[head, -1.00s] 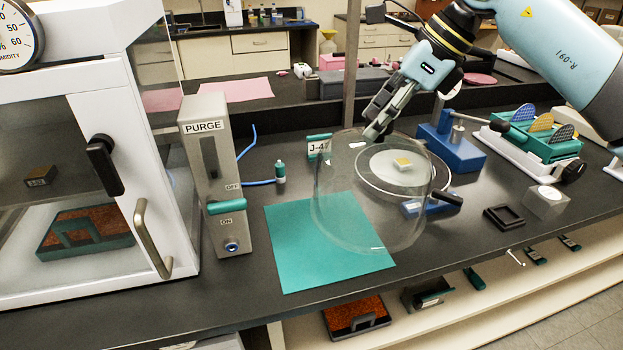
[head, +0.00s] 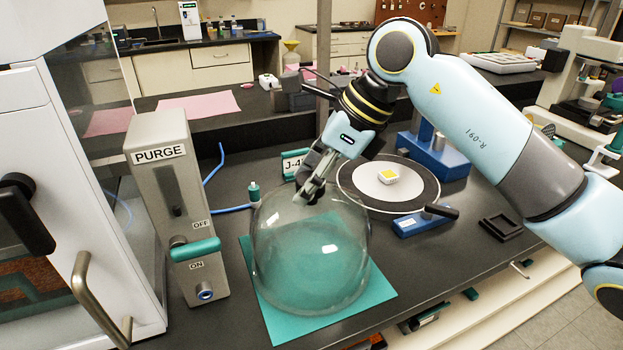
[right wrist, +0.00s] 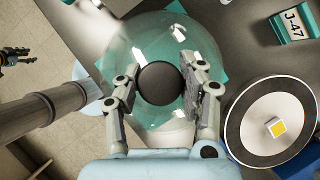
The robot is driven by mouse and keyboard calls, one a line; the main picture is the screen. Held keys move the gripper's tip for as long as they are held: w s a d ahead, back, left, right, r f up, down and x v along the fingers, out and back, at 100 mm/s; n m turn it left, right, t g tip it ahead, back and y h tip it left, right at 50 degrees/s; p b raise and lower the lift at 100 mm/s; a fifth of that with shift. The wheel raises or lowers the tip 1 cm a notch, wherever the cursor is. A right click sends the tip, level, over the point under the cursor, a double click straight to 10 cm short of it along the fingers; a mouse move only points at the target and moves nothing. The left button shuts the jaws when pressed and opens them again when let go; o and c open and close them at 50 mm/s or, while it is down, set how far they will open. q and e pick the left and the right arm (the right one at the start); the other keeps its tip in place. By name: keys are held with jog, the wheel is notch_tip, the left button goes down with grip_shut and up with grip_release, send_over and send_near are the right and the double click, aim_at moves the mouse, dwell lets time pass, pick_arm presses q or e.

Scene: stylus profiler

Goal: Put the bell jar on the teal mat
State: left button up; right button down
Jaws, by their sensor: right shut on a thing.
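The clear glass bell jar (head: 312,252) is upright over the teal mat (head: 378,290) in the head view. Its rim looks at or very near the mat; I cannot tell if it touches. My right gripper (head: 309,193) is shut on the jar's knob at the top. In the right wrist view, the round black knob (right wrist: 160,83) sits between the two fingers, with the clear dome spreading below. My left gripper (right wrist: 17,57) shows small at the left edge of the right wrist view, empty, its fingers apart. It is out of the head view.
The grey PURGE box (head: 160,160) with a teal lever stands left of the mat. A round plate (head: 365,177) with a small yellow-topped chip lies behind right. A J-47 sign (right wrist: 291,23), a blue block (head: 424,221) and a black square frame (head: 505,227) are nearby.

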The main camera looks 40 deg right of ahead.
jog(key=shift+f, duration=0.15)
jog(key=c, duration=0.8)
grip_release()
jog(key=shift+d, duration=0.1)
jog(key=shift+o, duration=0.2)
jog(key=shift+d+r, duration=0.1)
jog(key=shift+r, duration=0.3)
pick_arm(q)
jog(key=shift+a+f+b, duration=0.8)
jog(key=shift+a+b, duration=0.05)
pick_arm(e)
jog(key=v, duration=1.1)
jog(key=shift+s+r, duration=0.2)
